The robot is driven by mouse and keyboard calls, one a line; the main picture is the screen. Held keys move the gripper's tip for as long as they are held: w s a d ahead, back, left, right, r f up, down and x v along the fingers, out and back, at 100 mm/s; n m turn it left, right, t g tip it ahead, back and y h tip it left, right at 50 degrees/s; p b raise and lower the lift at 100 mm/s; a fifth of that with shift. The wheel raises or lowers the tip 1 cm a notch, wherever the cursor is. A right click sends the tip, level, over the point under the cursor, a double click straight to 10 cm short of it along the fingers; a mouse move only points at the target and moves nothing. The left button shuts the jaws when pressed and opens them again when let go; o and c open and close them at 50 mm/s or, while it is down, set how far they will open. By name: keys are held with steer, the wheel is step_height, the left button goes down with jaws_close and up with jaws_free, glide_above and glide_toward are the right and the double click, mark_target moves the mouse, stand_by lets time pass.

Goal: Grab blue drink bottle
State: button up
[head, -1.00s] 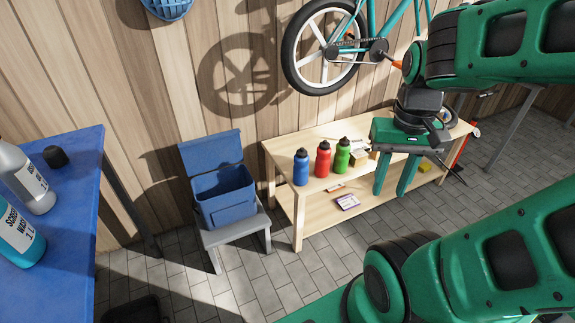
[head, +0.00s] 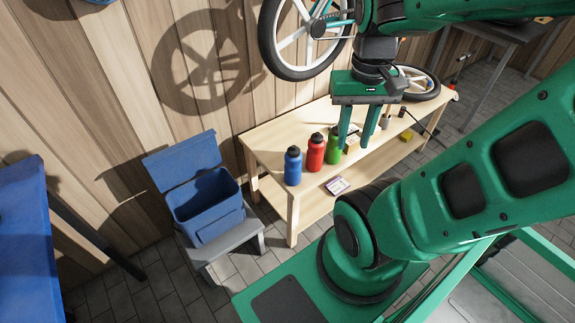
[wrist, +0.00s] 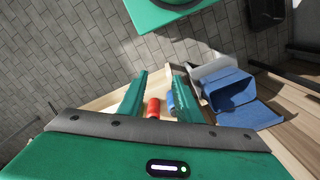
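The blue drink bottle (head: 293,167) stands upright at the near left end of the wooden workbench (head: 262,138). A red bottle (head: 315,153) and a green bottle (head: 333,148) stand beside it in a row. My gripper (head: 356,147) is open and empty, fingers pointing down, right of the green bottle and apart from the blue one. In the wrist view, the red bottle (wrist: 153,107) and the blue bottle (wrist: 170,103) show beyond my open fingers (wrist: 160,75); the blue one is partly hidden by the right finger. The green bottle is not visible there.
A blue bin (head: 205,205) with its lid up sits on a grey stool (head: 222,247) left of the bench. A bicycle (head: 305,35) hangs on the wall above. Small items and a wheel (head: 418,82) lie on the bench's right side. A blue table (head: 25,240) is at far left.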

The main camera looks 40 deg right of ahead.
steer(key=shift+o, duration=0.4)
steer(key=shift+d, duration=0.15)
steer(key=o, duration=0.5)
steer(key=shift+s+r, duration=0.15)
steer(key=shift+s, duration=0.3)
steer(key=shift+o, duration=0.4)
steer(key=shift+s+d, duration=0.1)
steer(key=shift+s, duration=0.05)
steer(key=m+t+y, duration=0.9)
steer(key=m+y, duration=0.1)
steer(key=m, duration=1)
glide_toward(301, 155)
steer(key=w+a, duration=0.1)
steer(key=a, duration=0.1)
steer(key=shift+w+d+f+x, duration=0.1)
steer(key=shift+d+x, duration=0.05)
steer(key=shift+x, duration=1.7)
steer(key=shift+w+d+f+x, duration=0.1)
steer(key=shift+f+x, duration=0.05)
steer(key=shift+x, duration=1.65)
steer(key=shift+d+f+x, duration=0.1)
steer(key=shift+d+x, duration=0.05)
steer(key=shift+x, duration=1.7)
